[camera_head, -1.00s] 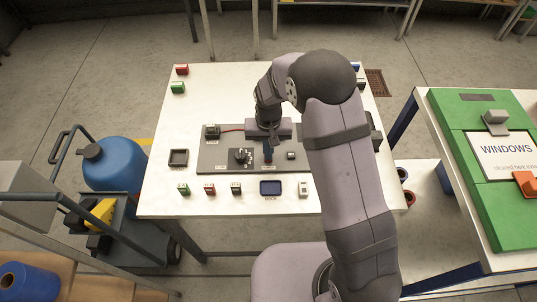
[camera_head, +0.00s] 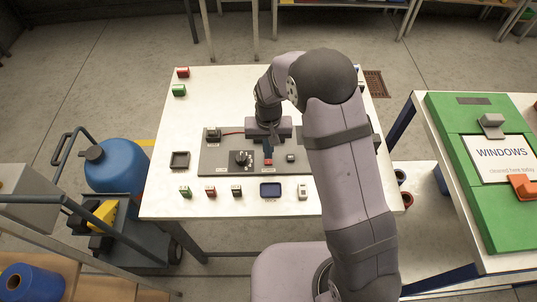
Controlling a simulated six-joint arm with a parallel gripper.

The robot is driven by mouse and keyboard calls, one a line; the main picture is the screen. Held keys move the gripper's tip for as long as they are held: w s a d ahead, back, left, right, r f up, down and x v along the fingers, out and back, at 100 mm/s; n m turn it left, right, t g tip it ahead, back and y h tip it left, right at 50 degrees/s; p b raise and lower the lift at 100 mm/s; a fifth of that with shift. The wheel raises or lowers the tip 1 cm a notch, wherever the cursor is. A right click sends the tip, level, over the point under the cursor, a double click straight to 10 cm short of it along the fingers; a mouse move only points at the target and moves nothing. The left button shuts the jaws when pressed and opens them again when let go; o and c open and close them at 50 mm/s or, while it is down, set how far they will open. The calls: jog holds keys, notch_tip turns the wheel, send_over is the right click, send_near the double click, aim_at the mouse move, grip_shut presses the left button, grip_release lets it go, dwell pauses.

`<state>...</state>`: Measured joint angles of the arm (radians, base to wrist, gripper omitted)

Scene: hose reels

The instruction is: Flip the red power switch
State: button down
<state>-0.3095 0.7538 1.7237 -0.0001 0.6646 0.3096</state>
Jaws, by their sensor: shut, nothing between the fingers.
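A grey panel (camera_head: 213,163) lies on the white table, with a black knob (camera_head: 243,158) and a small light button (camera_head: 290,158) on it. Between them is a small red piece (camera_head: 268,162), which looks like the red power switch; its tilt is too small to tell. My gripper (camera_head: 269,152) points down just above and behind it, shut and with nothing in it. Whether the fingertips touch the red piece cannot be told. My arm comes in from the right and covers the panel's right end.
Along the table's front edge stand several small blocks, a blue-screened display (camera_head: 270,190) and a white unit (camera_head: 303,191). The table's back middle is clear.

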aim_at(268, 162)
notch_tip(268, 162, up, 4)
jog(key=p, duration=0.3)
jog(key=shift+r, duration=0.15)
dwell(0.5)
jog(key=s+d+f+n, duration=0.1)
jog(key=s, duration=0.2)
jog(key=s+d+f+g, duration=0.1)
jog(key=s, duration=0.2)
jog(key=s+d+n+g, duration=0.1)
jog(key=s, duration=0.2)
jog(key=shift+s+f+n+h, duration=0.2)
jog(key=shift+f+n+h, duration=0.1)
jog(key=shift+f+h, duration=0.1)
jog(key=s+d+r, duration=0.4)
jog(key=s, duration=0.3)
jog(key=s+d+r, duration=0.4)
jog(key=s+r, duration=0.1)
jog(key=s, duration=0.2)
jog(key=w+d+r+m+t, duration=0.2)
jog(key=w+r, duration=0.1)
jog(key=r, duration=0.1)
jog(key=shift+d+r+m+y, duration=0.3)
jog(key=shift+y, duration=0.1)
